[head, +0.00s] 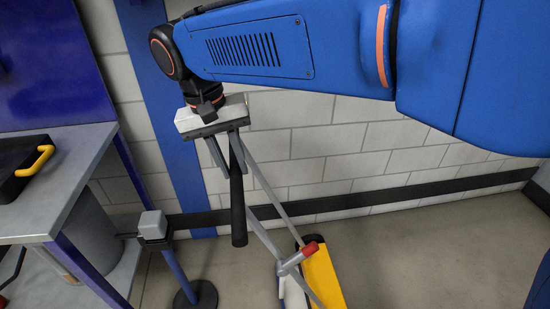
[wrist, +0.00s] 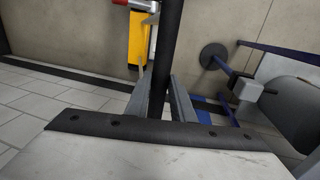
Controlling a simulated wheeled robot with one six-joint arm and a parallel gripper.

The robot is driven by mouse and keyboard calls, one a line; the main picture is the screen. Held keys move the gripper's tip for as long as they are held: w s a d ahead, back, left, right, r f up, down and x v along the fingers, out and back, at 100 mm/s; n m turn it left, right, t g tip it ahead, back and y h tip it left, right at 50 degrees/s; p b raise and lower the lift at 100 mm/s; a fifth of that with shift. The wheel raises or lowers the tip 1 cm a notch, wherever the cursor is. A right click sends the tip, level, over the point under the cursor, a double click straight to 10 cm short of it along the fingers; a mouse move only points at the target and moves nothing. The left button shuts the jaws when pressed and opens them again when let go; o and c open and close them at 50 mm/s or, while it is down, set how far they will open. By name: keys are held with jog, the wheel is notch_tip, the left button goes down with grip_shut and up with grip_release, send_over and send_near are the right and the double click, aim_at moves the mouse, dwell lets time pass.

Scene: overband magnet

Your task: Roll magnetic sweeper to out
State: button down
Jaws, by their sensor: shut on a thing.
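The magnetic sweeper stands on the floor at the lower middle of the head view, with a yellow body (head: 322,277), a grey tubular frame and a red-ended lever (head: 309,249). Its yellow part also shows at the top of the wrist view (wrist: 137,40). My gripper (head: 230,163) is shut on the sweeper's black handle grip (head: 238,205). In the wrist view the black grip (wrist: 162,60) passes between the two grey fingers of my gripper (wrist: 160,88). The sweeper's lower end is cut off by the head view's bottom edge.
A workbench (head: 75,170) with a black case (head: 22,165) stands at the left. A short post with a grey box (head: 152,225) and round base (head: 196,296) stands between bench and sweeper. A white block wall (head: 330,140) is behind. Floor right of the sweeper (head: 430,240) is clear.

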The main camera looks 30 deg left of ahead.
jog(key=s+a, duration=0.4)
jog(key=a, duration=0.2)
jog(key=shift+s, duration=0.15)
jog(key=shift+a+r, duration=0.1)
jog(key=shift+a, duration=0.05)
jog(key=c, duration=1.5)
grip_release()
jog(key=shift+s+a, duration=0.1)
jog(key=shift+c, duration=0.2)
notch_tip(320, 180, up, 17)
jog(key=s+a, duration=0.2)
jog(key=shift+a, duration=0.3)
